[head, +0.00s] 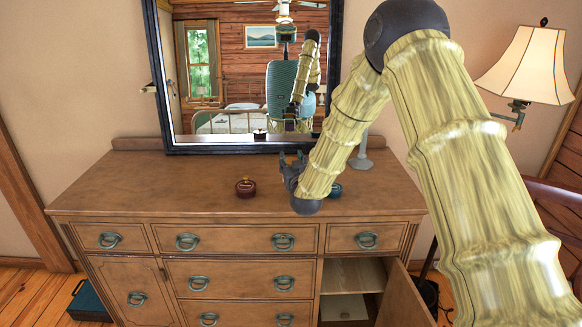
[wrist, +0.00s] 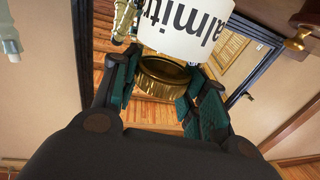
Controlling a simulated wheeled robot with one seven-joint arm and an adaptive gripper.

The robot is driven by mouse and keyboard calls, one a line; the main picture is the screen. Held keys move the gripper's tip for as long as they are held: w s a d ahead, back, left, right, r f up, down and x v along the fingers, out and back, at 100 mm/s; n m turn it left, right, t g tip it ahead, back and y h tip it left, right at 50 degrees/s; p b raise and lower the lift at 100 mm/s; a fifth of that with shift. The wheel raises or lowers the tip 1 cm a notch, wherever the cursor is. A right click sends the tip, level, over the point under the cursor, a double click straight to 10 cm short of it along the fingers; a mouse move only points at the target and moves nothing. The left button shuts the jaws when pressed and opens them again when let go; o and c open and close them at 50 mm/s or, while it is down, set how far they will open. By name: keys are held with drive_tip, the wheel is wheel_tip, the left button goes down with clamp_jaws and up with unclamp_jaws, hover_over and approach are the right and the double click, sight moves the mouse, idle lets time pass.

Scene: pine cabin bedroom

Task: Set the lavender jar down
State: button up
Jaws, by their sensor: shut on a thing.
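My gripper (wrist: 160,92) is shut on a jar, taken as the lavender jar (wrist: 185,28), between its teal finger pads. In the head view my gripper (head: 291,169) is over the dresser top, in front of the mirror; the held jar is hidden there. I cannot tell how far it is above the wood.
The brown dresser top (head: 170,185) is clear on the left. A dark red jar (head: 245,187) stands left of my gripper. A teal item (head: 335,189) is partly hidden behind my arm, near a grey stand (head: 361,158). The mirror (head: 158,80) stands behind. A lower cabinet door (head: 403,300) hangs open.

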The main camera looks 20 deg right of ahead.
drive_tip(key=shift+w, duration=0.3)
drive_tip(key=shift+f+p, duration=0.75)
drive_tip(key=shift+f, duration=0.95)
drive_tip(key=shift+f, duration=0.1)
drive_tip(key=o, duration=1.2)
drive_tip(key=shift+c, duration=0.2)
